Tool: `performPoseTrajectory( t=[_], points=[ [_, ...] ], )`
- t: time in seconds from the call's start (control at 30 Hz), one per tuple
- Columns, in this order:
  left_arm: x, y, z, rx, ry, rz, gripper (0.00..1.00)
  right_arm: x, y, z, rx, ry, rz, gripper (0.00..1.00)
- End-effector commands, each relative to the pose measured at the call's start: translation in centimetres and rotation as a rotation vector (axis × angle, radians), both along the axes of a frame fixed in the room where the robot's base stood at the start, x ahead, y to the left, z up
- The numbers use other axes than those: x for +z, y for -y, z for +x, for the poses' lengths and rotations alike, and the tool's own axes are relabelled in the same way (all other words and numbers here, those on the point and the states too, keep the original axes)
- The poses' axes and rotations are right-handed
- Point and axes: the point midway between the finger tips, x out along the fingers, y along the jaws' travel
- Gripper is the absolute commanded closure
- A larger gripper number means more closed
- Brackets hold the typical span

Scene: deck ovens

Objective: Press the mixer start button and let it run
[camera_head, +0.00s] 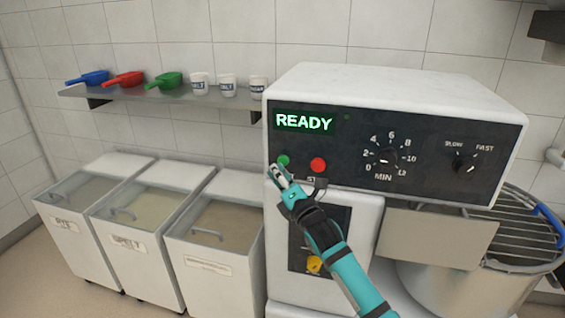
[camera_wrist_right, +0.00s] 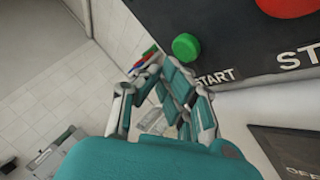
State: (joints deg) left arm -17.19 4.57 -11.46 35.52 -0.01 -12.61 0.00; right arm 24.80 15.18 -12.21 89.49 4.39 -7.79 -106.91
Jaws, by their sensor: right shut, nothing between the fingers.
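The mixer (camera_head: 400,95) is a white machine with a black control panel. Its display (camera_head: 304,122) reads READY in green. The green start button (camera_head: 284,160) sits at the panel's lower left, and it also shows in the right wrist view (camera_wrist_right: 186,46) above the word START. A red button (camera_head: 318,165) is just right of it. My right gripper (camera_head: 277,172) is shut and empty, with its fingertips just below the green button. In the right wrist view the fingers (camera_wrist_right: 160,85) are left of and below the button; a gap shows there. My left gripper is not in view.
A steel bowl (camera_head: 455,290) with a wire guard (camera_head: 520,235) stands at the right. A timer knob (camera_head: 387,157) and speed knob (camera_head: 462,163) are on the panel. Several white bins (camera_head: 66,240) stand at the left, below a shelf (camera_head: 150,93) with scoops and cups.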

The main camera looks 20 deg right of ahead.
Motion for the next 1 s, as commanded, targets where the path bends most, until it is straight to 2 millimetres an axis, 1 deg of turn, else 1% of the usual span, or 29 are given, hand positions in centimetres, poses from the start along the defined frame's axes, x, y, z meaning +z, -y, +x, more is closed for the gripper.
performPoseTrajectory(
  t=[0.37, 0.63, 1.0],
  points=[
    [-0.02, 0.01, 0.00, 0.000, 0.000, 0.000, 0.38, 0.00, 0.03, 0.06, 0.000, 0.000, 0.000, 1.00],
    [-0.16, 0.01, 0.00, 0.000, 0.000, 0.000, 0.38, 0.02, 0.52, 0.69, 0.000, 0.000, -0.001, 1.00],
    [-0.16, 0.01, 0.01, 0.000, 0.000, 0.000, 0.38, 0.02, 0.51, 0.72, 0.000, 0.000, 0.000, 1.00]
  ],
)
